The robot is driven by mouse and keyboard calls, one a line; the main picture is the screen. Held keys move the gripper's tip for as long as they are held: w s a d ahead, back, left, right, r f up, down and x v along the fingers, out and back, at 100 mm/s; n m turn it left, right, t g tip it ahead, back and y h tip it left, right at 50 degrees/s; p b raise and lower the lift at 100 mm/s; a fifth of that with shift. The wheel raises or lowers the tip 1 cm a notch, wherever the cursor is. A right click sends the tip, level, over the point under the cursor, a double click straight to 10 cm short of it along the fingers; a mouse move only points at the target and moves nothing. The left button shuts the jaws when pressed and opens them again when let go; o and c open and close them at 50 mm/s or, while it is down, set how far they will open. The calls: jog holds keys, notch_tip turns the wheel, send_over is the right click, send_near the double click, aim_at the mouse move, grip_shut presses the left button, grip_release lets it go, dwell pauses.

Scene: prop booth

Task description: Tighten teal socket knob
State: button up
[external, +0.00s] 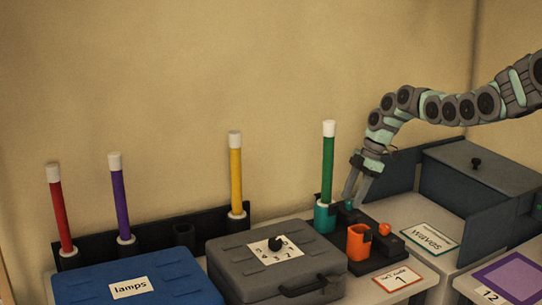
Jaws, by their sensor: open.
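A teal socket (324,217) stands at the back right of the table and holds an upright green rod (328,165) with a white cap. A small teal knob (348,205) sits on the dark base just right of the socket. My gripper (352,199) points down at the knob with its jaws open. The fingertips are at or very near the knob and partly hide it. I cannot tell whether they touch it.
An orange socket (357,243) with an orange knob (384,229) stands just in front. A grey case (320,264) and a blue case (165,270) lie to the left. Red, purple and yellow rods (236,175) stand behind. A dark box (490,185) is at right.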

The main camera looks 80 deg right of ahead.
jog(key=shift+w+a+f, duration=0.1)
jog(key=shift+f, duration=0.25)
grip_shut()
dwell(0.5)
